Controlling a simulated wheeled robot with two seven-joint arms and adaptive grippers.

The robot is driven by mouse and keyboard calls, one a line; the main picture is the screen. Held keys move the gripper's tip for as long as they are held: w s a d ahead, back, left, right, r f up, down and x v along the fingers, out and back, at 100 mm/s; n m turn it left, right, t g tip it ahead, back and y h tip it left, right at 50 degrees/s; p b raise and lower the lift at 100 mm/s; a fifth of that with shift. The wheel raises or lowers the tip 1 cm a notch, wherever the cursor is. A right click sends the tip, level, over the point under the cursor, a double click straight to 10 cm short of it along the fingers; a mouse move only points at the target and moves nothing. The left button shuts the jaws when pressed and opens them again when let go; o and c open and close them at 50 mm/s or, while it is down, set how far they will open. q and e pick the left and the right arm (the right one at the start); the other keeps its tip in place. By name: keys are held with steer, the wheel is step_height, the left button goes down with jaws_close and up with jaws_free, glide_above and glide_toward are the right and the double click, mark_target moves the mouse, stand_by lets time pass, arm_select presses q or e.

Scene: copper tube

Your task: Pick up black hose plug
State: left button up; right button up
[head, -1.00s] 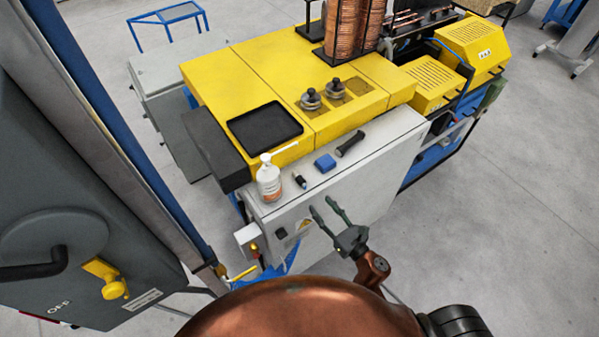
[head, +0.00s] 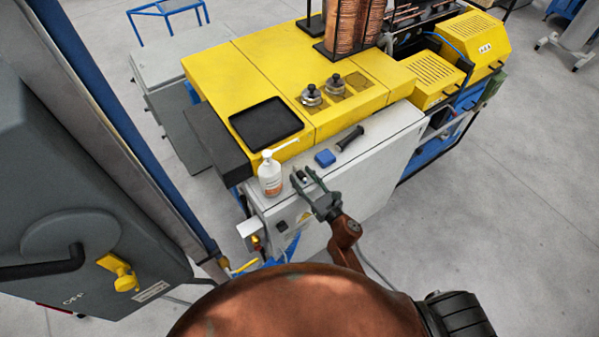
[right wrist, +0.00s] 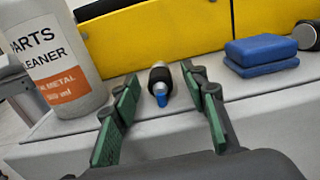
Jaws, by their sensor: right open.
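The black hose plug (head: 301,177) lies on the light grey cabinet top, between the white bottle and the blue block. In the right wrist view the plug (right wrist: 160,82) is a small black cylinder with a metal end and a blue tip facing me. My right gripper (head: 304,180) is open, with its fingers pointing at the plug. In the right wrist view the green-padded fingers (right wrist: 158,88) stand on either side of the plug's line, with the plug between their tips. I cannot tell whether a finger touches it. My left gripper is not in view.
A white cleaner bottle (head: 270,174) stands close on the left of the plug. Blue blocks (head: 325,158) and a black cylindrical tool (head: 350,138) lie to the right. The yellow machine (head: 240,75) with a black tray (head: 265,123) rises behind the grey cabinet top (head: 393,122).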

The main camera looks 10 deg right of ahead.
steer(key=shift+c, duration=0.2)
jaws_close()
stand_by(0.4)
